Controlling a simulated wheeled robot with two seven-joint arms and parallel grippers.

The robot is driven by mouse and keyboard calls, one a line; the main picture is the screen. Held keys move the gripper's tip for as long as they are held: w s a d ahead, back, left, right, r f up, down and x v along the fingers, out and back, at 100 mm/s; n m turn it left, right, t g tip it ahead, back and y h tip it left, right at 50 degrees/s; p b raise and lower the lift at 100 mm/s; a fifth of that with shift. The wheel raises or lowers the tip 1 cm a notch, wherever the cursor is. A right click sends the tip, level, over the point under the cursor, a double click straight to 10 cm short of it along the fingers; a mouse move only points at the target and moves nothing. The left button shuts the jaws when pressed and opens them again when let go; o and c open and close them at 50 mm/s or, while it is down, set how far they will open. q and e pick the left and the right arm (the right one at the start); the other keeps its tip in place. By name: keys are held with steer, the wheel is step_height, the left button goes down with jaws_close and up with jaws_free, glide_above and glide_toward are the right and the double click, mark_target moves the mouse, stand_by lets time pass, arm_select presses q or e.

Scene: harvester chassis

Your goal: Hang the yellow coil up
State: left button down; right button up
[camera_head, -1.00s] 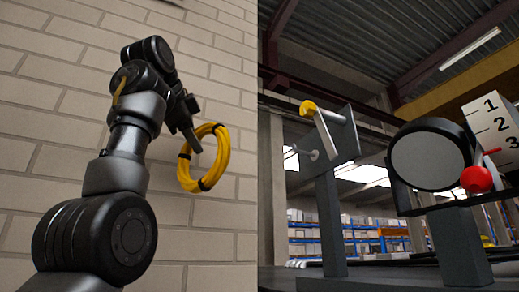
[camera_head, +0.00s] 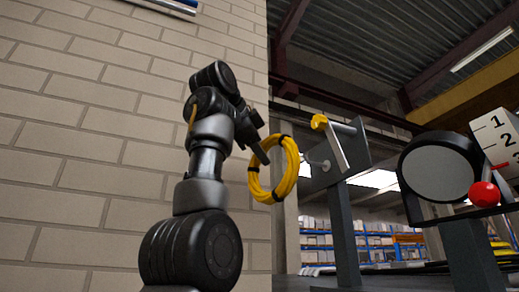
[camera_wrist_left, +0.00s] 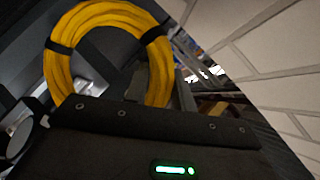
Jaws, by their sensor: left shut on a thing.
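The yellow coil (camera_head: 254,181) is a ring of cable or hose bound with black bands. My left gripper (camera_head: 264,152) is shut on it and holds it up in the air, hanging roughly upright. The coil appears apart from both pegs. My right gripper is out of view.
A round black-rimmed mirror or lamp (camera_head: 440,170) stands right of the plate. Beside it are a red ball knob (camera_head: 484,195) and a white numbered scale (camera_head: 497,136). A brick wall (camera_head: 90,160) fills the left.

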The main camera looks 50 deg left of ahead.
arm_select(q)
steer(key=w+d+f+p, duration=0.1)
steer(key=w+d+p, duration=0.2)
steer(key=w, duration=0.7)
steer(key=shift+w+d+f+p, duration=0.15)
steer(key=shift+d+f+p, duration=0.1)
steer(key=shift+p, duration=0.2)
stand_by(0.6)
steer(key=shift+w+f, duration=0.1)
steer(key=shift+w, duration=0.15)
steer(key=shift+s, duration=0.1)
